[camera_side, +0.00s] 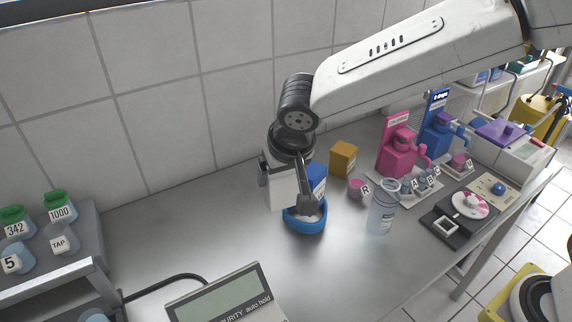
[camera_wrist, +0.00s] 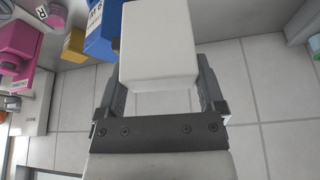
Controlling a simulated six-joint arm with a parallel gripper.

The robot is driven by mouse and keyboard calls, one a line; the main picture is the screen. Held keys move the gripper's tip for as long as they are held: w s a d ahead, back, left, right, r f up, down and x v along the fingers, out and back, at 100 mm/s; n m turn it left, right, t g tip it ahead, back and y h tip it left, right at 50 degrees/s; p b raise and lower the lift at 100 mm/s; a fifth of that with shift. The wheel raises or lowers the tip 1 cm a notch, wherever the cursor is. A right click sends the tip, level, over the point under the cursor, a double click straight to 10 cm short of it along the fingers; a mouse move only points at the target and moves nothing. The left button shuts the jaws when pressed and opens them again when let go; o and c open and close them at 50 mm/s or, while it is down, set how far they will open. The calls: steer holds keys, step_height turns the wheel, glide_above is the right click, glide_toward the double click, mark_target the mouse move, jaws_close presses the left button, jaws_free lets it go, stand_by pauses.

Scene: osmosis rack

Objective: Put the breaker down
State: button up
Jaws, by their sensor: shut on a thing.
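My gripper (camera_side: 286,184) is shut on a white block (camera_side: 279,193) above the bench, left of centre in the side view. In the wrist view, the block (camera_wrist: 158,45) sits between the two dark fingers of my gripper (camera_wrist: 158,78). A clear beaker-like container (camera_side: 381,212) with a small label stands upright on the bench to the right, apart from my gripper. I cannot tell which thing the task calls the breaker. A blue ring-shaped dish (camera_side: 305,225) shows just below the block; I cannot tell whether they touch.
A blue box (camera_side: 317,178) is close behind my gripper, with a yellow box (camera_side: 343,158) beyond. Pink (camera_side: 397,155) and blue (camera_side: 440,135) dispensers and a dark device (camera_side: 462,210) stand right. A display unit (camera_side: 225,295) is in front.

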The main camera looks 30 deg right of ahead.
steer(key=s+a+f+n, duration=0.2)
steer(key=s+a+f, duration=0.35)
steer(key=a, duration=0.35)
steer(key=w+a+f, duration=0.7)
steer(key=w+f, duration=0.2)
steer(key=w, duration=0.1)
steer(key=shift+w+a+y, duration=0.15)
steer(key=shift+a+y, duration=0.15)
steer(key=shift+y, duration=0.1)
steer(key=shift+w+a+f, duration=0.1)
steer(key=shift+w+f, duration=0.1)
steer(key=shift+f, duration=1.65)
steer(key=shift+f, duration=0.1)
